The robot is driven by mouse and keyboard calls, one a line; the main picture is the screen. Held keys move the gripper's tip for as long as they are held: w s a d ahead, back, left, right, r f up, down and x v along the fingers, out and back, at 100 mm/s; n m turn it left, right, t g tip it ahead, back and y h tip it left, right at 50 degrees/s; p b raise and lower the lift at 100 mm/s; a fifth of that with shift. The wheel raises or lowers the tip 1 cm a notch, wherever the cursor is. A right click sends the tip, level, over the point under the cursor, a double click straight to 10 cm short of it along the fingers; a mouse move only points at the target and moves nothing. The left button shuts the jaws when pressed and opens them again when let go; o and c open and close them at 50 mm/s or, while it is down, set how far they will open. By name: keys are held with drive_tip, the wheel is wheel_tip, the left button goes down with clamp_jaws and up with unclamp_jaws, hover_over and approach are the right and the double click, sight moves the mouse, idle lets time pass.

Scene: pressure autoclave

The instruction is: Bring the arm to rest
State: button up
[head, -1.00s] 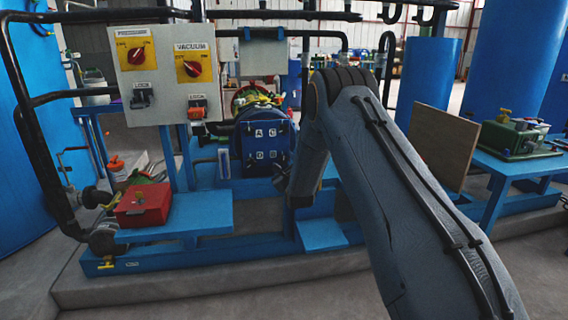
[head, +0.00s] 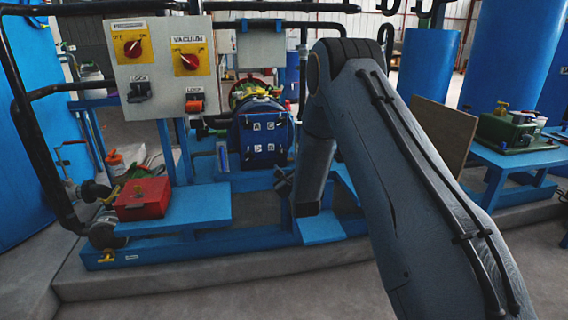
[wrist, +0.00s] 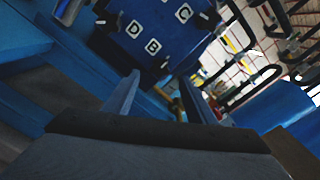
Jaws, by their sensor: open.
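My arm (head: 395,170) rises from the bottom right of the head view to a bent elbow, and its forearm (head: 315,165) hangs down in front of the blue frame. My gripper's fingers show in the wrist view (wrist: 158,88), apart with nothing between them. In the head view the gripper is not clearly made out. The blue drum-shaped vessel (head: 264,133) with lettered white tags stands left of the forearm. It also fills the top of the wrist view (wrist: 150,30), beyond the fingers. I cannot tell the distance between them.
A grey control panel (head: 160,95) with two red knobs on yellow plates stands left. A red box (head: 142,198) sits on the blue shelf (head: 205,212) below it. A brown board (head: 442,132) and a green box (head: 512,130) are on the right. Bare floor lies in front.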

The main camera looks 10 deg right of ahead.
drive_tip(key=s+a+r+n+g, duration=0.2)
drive_tip(key=s+n+g, duration=0.1)
drive_tip(key=s+n, duration=0.25)
drive_tip(key=s+a+r+n+g+y, duration=0.1)
drive_tip(key=s+a+r+n+g, duration=0.15)
drive_tip(key=s+n, duration=0.35)
drive_tip(key=s+a+r+n+g, duration=0.1)
drive_tip(key=s+a+n+g, duration=0.1)
drive_tip(key=s+n+g, duration=0.35)
drive_tip(key=s+r+n+g, duration=0.15)
drive_tip(key=s+n, duration=0.35)
drive_tip(key=s, duration=0.7)
drive_tip(key=s+r+n+g+p, duration=0.1)
drive_tip(key=s+n+g, duration=0.25)
drive_tip(key=s, duration=0.95)
drive_tip(key=s+r+n+g, duration=0.15)
drive_tip(key=s+n, duration=0.35)
drive_tip(key=s, duration=0.7)
drive_tip(key=d+r+m+h+p, duration=0.1)
drive_tip(key=d+r+p, duration=0.4)
drive_tip(key=p, duration=0.7)
drive_tip(key=shift+d+r, duration=0.4)
drive_tip(key=shift+d, duration=0.35)
